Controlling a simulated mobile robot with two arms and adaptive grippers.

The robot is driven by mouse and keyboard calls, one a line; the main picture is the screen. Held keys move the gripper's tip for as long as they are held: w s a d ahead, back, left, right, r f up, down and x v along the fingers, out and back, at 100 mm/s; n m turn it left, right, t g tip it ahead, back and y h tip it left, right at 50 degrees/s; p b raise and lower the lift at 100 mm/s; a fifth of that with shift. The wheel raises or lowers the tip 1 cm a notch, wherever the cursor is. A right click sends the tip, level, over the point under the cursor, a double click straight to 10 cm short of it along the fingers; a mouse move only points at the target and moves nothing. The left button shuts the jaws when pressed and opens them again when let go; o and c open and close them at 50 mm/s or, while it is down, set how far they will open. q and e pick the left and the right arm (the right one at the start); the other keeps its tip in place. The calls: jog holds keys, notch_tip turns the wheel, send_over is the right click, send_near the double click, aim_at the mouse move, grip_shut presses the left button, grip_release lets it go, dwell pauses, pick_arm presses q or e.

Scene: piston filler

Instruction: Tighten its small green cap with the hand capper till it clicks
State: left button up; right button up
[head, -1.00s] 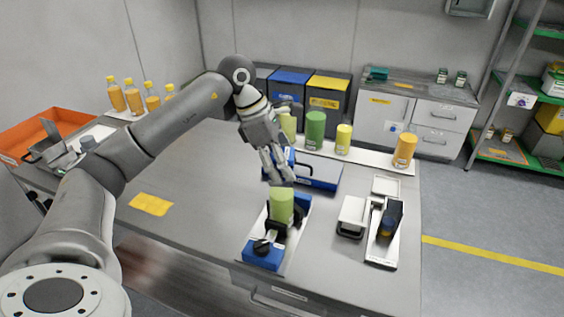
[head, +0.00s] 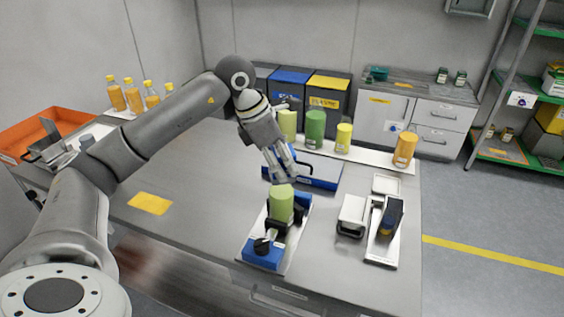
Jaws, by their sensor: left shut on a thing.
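A light green container (head: 282,203) stands upright in a dark clamp on a blue base (head: 263,256) near the front of the table. My left gripper (head: 284,178) points down just above its top. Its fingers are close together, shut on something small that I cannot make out. The small green cap cannot be told apart at this size. A dark blue tool with an orange part (head: 391,214), possibly the hand capper, rests on a white stand (head: 383,256) at the right. My right gripper is not in view.
A blue-edged tray (head: 318,174) lies behind the clamp. Green, yellow and orange containers (head: 315,128) line the table's back. A white handled box (head: 352,215) stands at the right. An orange tray (head: 22,137) and yellow-capped bottles (head: 133,98) are at the left.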

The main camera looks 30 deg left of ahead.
pick_arm(q)
jog(key=n+y, duration=0.1)
jog(key=n, duration=0.2)
jog(key=n+t+y, duration=0.1)
jog(key=n, duration=0.1)
jog(key=shift+n, duration=0.4)
jog(key=n+y, duration=0.2)
jog(key=n, duration=0.3)
jog(key=shift+w, duration=0.1)
jog(key=shift+n, duration=0.3)
jog(key=shift+a+f, duration=0.1)
jog(key=shift+f, duration=0.05)
jog(key=shift+b, duration=0.3)
